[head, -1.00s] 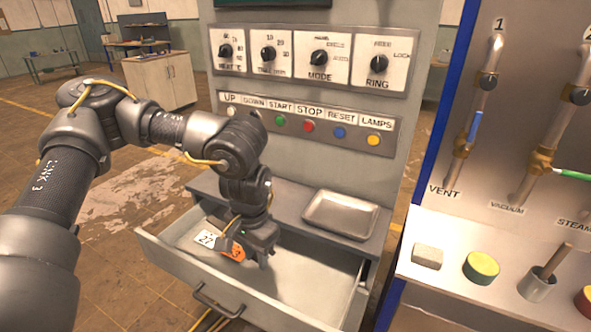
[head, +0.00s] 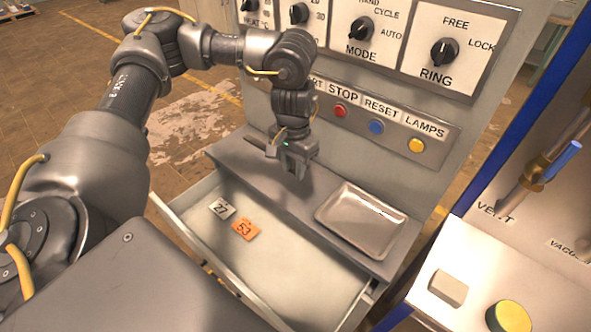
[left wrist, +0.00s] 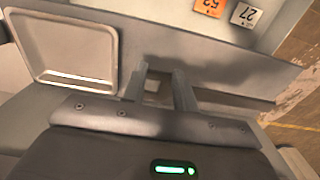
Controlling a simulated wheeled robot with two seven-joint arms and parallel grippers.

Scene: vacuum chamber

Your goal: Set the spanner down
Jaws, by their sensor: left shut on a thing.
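My left gripper (head: 294,172) is above the ledge in front of the panel, left of the metal tray (head: 362,220). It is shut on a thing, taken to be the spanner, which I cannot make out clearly. In the left wrist view the fingers (left wrist: 163,88) stand a little apart, and the tray (left wrist: 72,48) lies to their left, empty. No spanner shows in the tray or in the visible part of the drawer. My right gripper is not in view.
The open drawer (head: 290,272) below the ledge holds a white tag 27 (head: 221,208) and an orange tag 53 (head: 245,230). The panel with knobs and a STOP button (head: 340,110) rises behind. A bench with a yellow-topped thing (head: 510,316) stands at right.

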